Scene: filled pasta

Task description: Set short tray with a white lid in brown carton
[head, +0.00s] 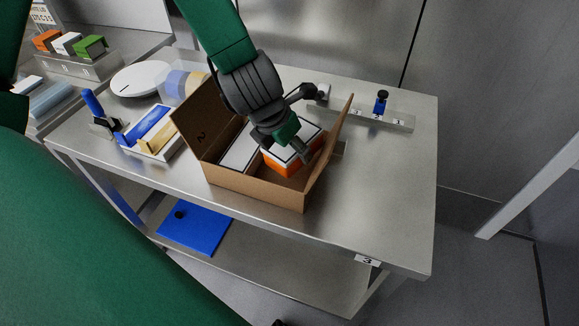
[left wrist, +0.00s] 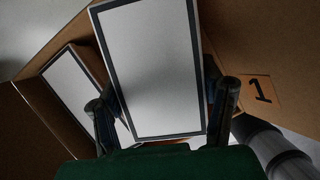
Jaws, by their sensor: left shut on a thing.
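The brown carton (head: 252,188) stands on the steel table with its flaps open. A short tray with a white lid and orange sides (head: 279,167) is at the right part of the carton, partly hidden by my left gripper (head: 303,125). The gripper is shut on this tray; in the left wrist view its fingers are on both sides of the white lid (left wrist: 150,66). I cannot tell whether the tray touches the carton floor. A second white-lidded tray (head: 238,148) lies at the left inside the carton; it also shows in the left wrist view (left wrist: 74,86). My right gripper is out of view.
Left of the carton are a white tray with blue and yellow contents (head: 151,134), a blue-handled tool (head: 93,104) and a round white plate (head: 141,78). A steel block with a blue knob (head: 381,103) is behind right. The table's right front is clear.

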